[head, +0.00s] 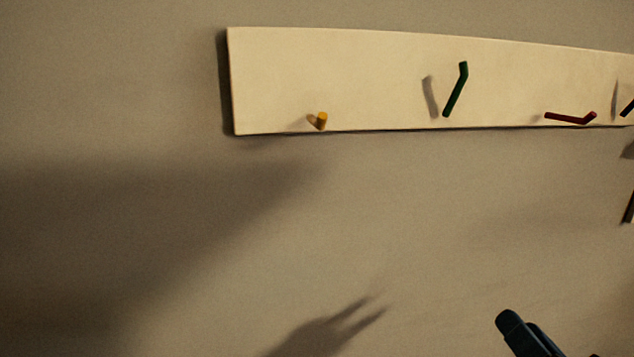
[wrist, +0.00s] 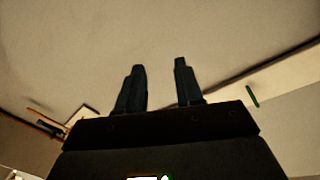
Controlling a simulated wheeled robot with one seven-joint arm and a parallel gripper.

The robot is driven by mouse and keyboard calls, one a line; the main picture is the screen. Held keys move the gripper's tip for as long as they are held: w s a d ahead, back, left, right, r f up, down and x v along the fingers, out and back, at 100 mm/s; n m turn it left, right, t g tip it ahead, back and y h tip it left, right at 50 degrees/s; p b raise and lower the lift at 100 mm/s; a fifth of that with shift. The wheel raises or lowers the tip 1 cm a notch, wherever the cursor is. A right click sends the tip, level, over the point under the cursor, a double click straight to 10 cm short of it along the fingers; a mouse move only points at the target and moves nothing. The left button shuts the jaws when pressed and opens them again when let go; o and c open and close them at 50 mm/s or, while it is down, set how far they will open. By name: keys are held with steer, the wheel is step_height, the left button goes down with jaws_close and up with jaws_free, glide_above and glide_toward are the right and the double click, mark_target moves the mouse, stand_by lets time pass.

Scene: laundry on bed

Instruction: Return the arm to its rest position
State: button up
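My gripper (wrist: 160,68) shows in the wrist view with its two dark fingers apart and nothing between them. In the head view only a dark end part of my gripper (head: 522,334) shows at the lower right, and the rest is cut off by the frame. It is below the pegged board and in front of the plain wall. A shadow with two separate prongs falls on the wall at the bottom middle.
A cream board (head: 330,75) on the wall carries a yellow peg (head: 321,121), a green peg (head: 456,90) and a red peg (head: 571,118). Dark items are cut off at the right edge. In the wrist view, an unclear dark and orange thing (wrist: 47,127) is at left.

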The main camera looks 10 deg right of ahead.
steer(key=s+a+f+n+g+p, duration=0.1)
steer(key=s+a+f, duration=0.25)
steer(key=s, duration=0.35)
steer(key=s+a+f+n+g+p, duration=0.1)
steer(key=s+a+f, duration=0.25)
steer(key=s, duration=0.25)
steer(key=s+a+n+y+p, duration=0.1)
steer(key=s+n, duration=0.5)
steer(key=s, duration=0.8)
steer(key=shift+s+a+r+g+y, duration=0.15)
steer(key=shift+s+g+y, duration=0.25)
steer(key=shift+y, duration=0.3)
